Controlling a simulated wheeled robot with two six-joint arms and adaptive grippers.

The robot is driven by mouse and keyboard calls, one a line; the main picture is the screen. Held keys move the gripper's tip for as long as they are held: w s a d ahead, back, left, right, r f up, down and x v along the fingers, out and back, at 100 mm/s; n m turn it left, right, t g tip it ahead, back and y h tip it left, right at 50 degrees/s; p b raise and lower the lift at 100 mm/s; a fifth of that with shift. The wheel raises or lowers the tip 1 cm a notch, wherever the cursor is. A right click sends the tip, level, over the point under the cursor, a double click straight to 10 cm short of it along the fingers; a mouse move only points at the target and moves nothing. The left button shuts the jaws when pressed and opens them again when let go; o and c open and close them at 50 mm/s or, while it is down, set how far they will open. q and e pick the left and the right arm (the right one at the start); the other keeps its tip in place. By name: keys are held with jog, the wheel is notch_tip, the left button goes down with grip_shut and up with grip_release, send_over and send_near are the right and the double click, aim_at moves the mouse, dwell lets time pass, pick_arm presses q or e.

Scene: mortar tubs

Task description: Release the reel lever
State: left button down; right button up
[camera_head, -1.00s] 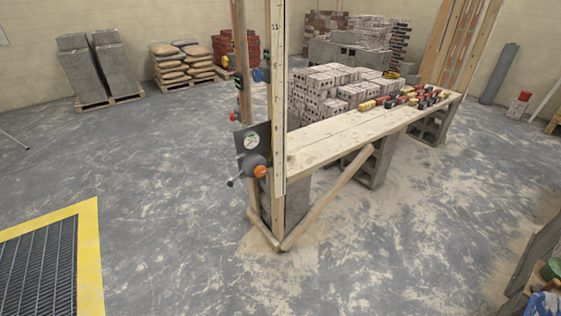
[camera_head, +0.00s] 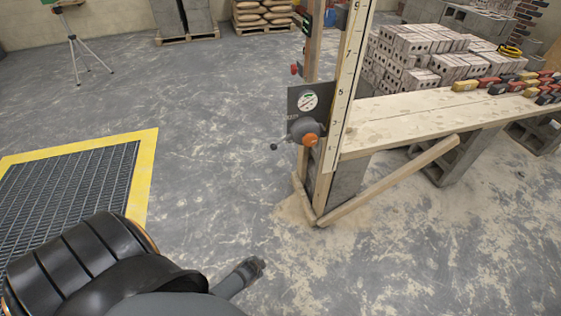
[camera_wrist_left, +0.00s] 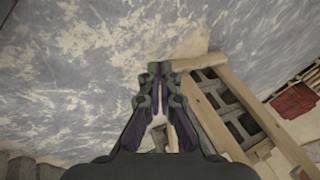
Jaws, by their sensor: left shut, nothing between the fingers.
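The reel unit sits on a wooden post at the near end of the bench, with a dark plate, a white dial (camera_head: 308,100) and a grey round hub (camera_head: 302,127). An orange knob (camera_head: 310,140) is on the hub's front. The reel lever, with a small dark ball end (camera_head: 273,147), sticks out to the left of the hub. My left gripper (camera_head: 257,265) is shut and empty, low in front of the post and well apart from the lever. In the left wrist view its fingers (camera_wrist_left: 160,68) are together. My right gripper is in neither view.
A plank bench (camera_head: 420,115) on grey blocks runs to the right, with a slanted brace (camera_head: 392,180). A measuring staff (camera_head: 347,85) rises beside the reel unit. A yellow-edged floor grate (camera_head: 70,185) is at left. The floor between is clear.

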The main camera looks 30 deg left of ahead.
pick_arm(q)
jog(key=w+a+r+m+t+b, duration=0.1)
jog(key=w+r+m+t+b, duration=0.2)
jog(key=w, duration=0.9)
jog(key=m+t+y+b, duration=0.5)
jog(key=m+t+b, duration=0.2)
jog(key=b, duration=0.1)
send_near(281, 141)
jog(key=d+f, duration=0.4)
jog(key=shift+s+r+g, duration=0.15)
jog(key=shift+g, duration=0.15)
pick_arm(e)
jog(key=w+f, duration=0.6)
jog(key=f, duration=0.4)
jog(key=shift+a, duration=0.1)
pick_arm(q)
jog(key=w+a, duration=0.6)
jog(key=a, duration=0.1)
jog(key=shift+w+b, duration=0.15)
jog(key=shift+b, duration=0.25)
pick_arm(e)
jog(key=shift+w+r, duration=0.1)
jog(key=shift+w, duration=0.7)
